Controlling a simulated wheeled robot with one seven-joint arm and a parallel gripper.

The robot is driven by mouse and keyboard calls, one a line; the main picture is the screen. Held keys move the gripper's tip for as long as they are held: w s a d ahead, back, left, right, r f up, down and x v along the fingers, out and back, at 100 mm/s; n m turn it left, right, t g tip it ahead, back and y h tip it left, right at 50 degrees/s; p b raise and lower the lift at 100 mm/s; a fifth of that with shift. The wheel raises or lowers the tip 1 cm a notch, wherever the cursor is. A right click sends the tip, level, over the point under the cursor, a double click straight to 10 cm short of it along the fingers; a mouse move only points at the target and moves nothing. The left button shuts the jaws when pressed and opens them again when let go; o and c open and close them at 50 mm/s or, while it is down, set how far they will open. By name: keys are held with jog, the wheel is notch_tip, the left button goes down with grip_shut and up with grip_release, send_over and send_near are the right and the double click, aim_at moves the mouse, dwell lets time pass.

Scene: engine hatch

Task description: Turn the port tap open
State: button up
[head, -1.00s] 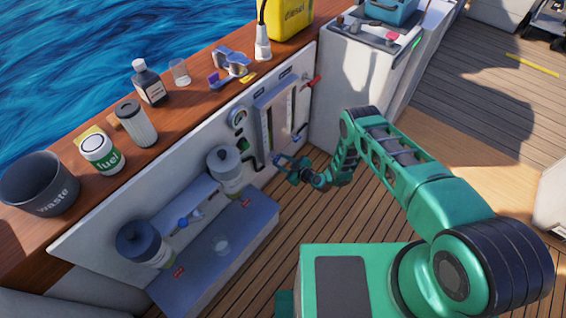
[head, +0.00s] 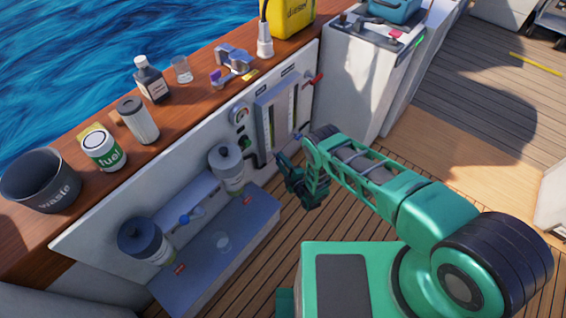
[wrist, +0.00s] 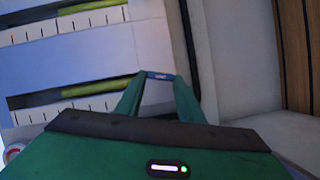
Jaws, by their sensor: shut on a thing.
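My gripper (wrist: 160,80) is shut on a small blue piece (wrist: 161,75) with pale lettering, held between the two green fingertips in the wrist view. The lettering is too small to read, so I cannot tell for sure that it is the port tap's handle. In the head view my gripper (head: 282,160) is low in front of the panel, below the gauge board (head: 270,118), and the held piece is hidden or too small to make out. In the wrist view two gauge strips (wrist: 75,98) with yellow-green bands lie left of the fingers.
A red lever (head: 314,81) sticks out at the panel's upper right. A filter canister (head: 228,170) stands left of my gripper, above a grey ledge (head: 235,240). A white cabinet (head: 355,80) stands to the right. The wooden deck (head: 270,275) below is clear.

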jog(key=shift+s+a+f+n+t+y, duration=0.15)
jog(key=shift+f+n+t, duration=0.1)
jog(key=shift+n, duration=0.45)
jog(key=shift+a+f+n+t+y, duration=0.15)
jog(key=shift+n+t, duration=0.1)
jog(key=shift+n, duration=0.45)
jog(key=shift+d, duration=0.1)
jog(key=o, duration=0.9)
jog(key=shift+o, duration=0.8)
jog(key=shift+d, duration=0.1)
jog(key=v, duration=1)
jog(key=shift+s+d+f, duration=0.15)
jog(key=shift+s, duration=0.15)
